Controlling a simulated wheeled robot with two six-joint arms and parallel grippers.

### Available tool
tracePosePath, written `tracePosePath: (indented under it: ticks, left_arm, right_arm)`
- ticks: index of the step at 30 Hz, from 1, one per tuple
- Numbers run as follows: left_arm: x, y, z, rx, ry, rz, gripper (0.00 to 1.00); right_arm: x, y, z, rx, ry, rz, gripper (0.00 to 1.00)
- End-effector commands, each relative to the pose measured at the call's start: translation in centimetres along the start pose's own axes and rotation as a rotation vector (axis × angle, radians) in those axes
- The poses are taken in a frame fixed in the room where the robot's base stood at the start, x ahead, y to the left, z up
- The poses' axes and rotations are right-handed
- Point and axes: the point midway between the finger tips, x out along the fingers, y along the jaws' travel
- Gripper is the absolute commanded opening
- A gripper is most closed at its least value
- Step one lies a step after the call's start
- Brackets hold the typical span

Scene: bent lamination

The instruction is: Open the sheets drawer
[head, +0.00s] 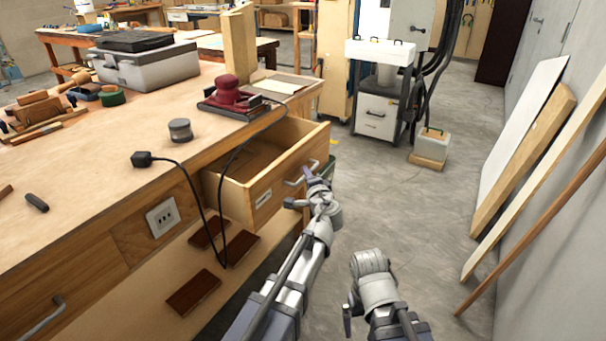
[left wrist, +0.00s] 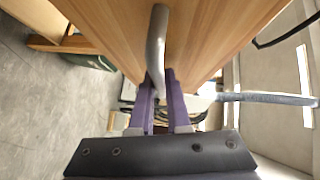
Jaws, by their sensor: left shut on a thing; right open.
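The sheets drawer (head: 284,180) is pulled well out of the workbench, and its inside looks empty in the part I can see. Its front carries a metal bar handle and a small label plate. The handle also shows in the left wrist view (left wrist: 157,45), running down between the fingers. My left gripper (head: 312,176) is at the drawer front, shut on the handle. My right gripper (head: 347,305) is low over the floor to the right of the left arm, empty and open, apart from the drawer.
On the workbench top (head: 90,165) are a red sander (head: 230,92), a grey round tin (head: 180,130) and a black plug (head: 145,159) whose cable hangs past the drawer. Boards (head: 525,150) lean on the right wall. The grey floor (head: 400,215) between is clear.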

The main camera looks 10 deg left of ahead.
Motion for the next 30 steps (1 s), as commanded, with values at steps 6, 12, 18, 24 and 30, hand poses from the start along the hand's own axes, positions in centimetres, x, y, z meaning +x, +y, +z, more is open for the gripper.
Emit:
tracePosePath:
  ticks: [6, 12, 18, 24, 30]
  left_arm:
    - [-2.6, 0.8, -2.6, -0.003, 0.001, 0.003, 0.0]
    - [-3.0, 0.9, -2.9, -0.003, -0.001, 0.002, 0.0]
    - [-3.0, 0.9, -2.8, -0.003, -0.001, 0.002, 0.19]
    - [-3.0, 0.9, -2.9, -0.002, 0.0, 0.001, 0.42]
    - [-2.9, 0.8, -2.9, -0.001, 0.0, 0.001, 0.44]
  right_arm:
    - [0.0, 0.0, 0.0, 0.0, 0.0, 0.0, 1.0]
    - [0.0, 0.0, 0.0, 0.0, 0.0, 0.0, 1.0]
    - [0.0, 0.0, 0.0, 0.0, 0.0, 0.0, 1.0]
    - [0.0, 0.0, 0.0, 0.0, 0.0, 0.0, 1.0]
    - [0.0, 0.0, 0.0, 0.0, 0.0, 0.0, 1.0]
